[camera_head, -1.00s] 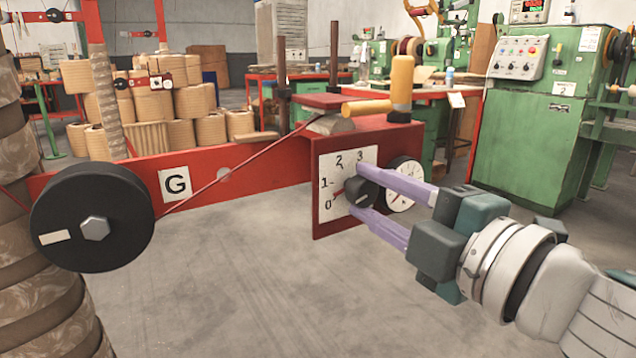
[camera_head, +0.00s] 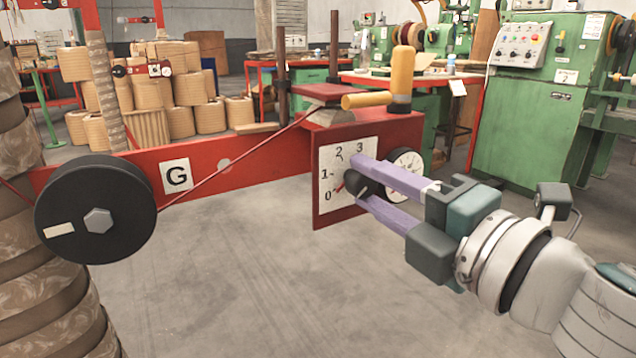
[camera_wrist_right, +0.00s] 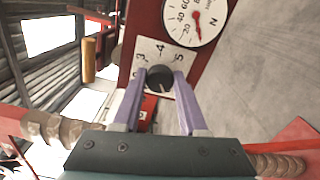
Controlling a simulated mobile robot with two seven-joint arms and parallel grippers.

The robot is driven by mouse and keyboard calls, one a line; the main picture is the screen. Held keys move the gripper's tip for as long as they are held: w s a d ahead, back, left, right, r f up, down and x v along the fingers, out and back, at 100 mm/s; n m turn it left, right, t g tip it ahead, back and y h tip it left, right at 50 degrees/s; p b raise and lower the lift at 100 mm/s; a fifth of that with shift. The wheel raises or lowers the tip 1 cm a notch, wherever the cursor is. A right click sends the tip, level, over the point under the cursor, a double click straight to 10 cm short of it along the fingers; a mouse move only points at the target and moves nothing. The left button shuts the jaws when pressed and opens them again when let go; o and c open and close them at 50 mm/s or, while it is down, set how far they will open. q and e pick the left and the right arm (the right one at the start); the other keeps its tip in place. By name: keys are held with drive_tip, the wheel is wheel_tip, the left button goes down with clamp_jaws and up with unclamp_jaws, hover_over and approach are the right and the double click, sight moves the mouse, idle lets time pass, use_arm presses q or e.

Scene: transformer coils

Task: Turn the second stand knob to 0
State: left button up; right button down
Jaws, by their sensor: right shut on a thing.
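The stand knob (camera_head: 357,184) is a black round knob on a white dial plate (camera_head: 333,162) numbered 0 to 3 in the head view. A red pointer beside it points left, between 0 and 1. My right gripper (camera_head: 361,180) has its lilac fingers shut on the knob, one on each side. The right wrist view shows the knob (camera_wrist_right: 160,78) between the fingertips, with 3, 4 and 5 readable on the plate (camera_wrist_right: 150,50). The knob's front is partly hidden in the head view. My left gripper is not in view.
A round gauge (camera_head: 405,172) sits right of the knob on the red stand (camera_head: 385,130). A black spool (camera_head: 95,210) with a red cord is at left. An orange handle (camera_head: 403,70) rises above the stand. The floor in front is clear.

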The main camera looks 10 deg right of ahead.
drive_tip(key=shift+c, duration=2.4)
unclamp_jaws()
drive_tip(key=v, duration=1)
drive_tip(key=shift+r, duration=0.1)
